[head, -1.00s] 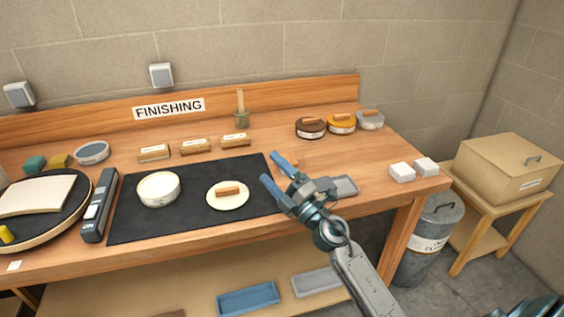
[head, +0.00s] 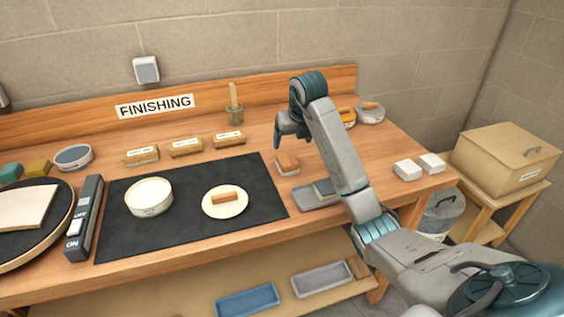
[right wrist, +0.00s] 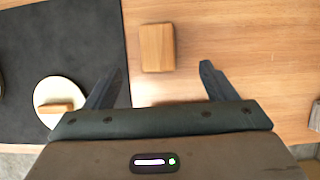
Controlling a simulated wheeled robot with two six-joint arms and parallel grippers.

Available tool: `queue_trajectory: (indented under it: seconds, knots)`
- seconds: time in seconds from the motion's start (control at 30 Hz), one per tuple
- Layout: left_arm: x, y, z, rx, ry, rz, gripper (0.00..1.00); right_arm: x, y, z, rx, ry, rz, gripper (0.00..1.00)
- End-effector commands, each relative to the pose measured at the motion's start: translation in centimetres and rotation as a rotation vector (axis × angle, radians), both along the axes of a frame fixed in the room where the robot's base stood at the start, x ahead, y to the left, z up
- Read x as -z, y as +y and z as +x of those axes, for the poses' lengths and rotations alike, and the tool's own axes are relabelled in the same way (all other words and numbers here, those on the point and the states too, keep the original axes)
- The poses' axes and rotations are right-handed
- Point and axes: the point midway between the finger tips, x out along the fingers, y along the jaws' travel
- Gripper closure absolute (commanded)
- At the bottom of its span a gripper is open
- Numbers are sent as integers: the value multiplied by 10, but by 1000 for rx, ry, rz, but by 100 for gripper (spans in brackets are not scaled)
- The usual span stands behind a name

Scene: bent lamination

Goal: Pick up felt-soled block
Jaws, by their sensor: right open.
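A wooden block (head: 287,161) with a pale layer along its bottom, which looks like the felt-soled block, sits on the bench just right of the black mat. In the right wrist view the wooden block (right wrist: 157,48) shows from above, just beyond the fingertips and between their lines. My right gripper (head: 278,140) is open and empty, pointing down above the block and slightly to its left. In the right wrist view the right gripper (right wrist: 160,72) has its fingers spread wider than the block. My left gripper is not in view.
The black mat (head: 110,240) holds a white tub (head: 149,198) and a pale disc (head: 239,207) with a wooden piece on it. A grey tray (head: 305,203) lies in front of the block, partly behind my arm. Several labelled blocks (head: 186,147) stand behind the mat.

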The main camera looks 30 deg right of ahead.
Motion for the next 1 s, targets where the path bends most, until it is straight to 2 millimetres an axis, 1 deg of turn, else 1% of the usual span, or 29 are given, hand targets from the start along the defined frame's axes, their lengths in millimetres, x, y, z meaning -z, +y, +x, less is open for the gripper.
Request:
queue_trajectory:
  seconds: [0.07,0.2,0.27,0.33,0.47,0.57,0.7,0.83,1.0]
  knots:
    - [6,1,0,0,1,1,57,8,-3,1,13,12,-7,22]
    - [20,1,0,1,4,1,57,31,-5,9,14,14,-6,22]
    - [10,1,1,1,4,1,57,34,-6,12,13,15,-7,22]
    - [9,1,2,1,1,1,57,42,-6,15,12,15,-7,22]
    - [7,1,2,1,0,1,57,50,-6,19,10,13,-7,22]
    - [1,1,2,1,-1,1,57,58,-5,23,11,13,-5,22]
    - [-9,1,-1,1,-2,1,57,77,0,31,11,14,-4,22]
    - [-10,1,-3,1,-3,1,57,94,-3,37,10,13,-7,22]
    - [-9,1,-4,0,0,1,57,99,-4,39,11,10,-8,22]
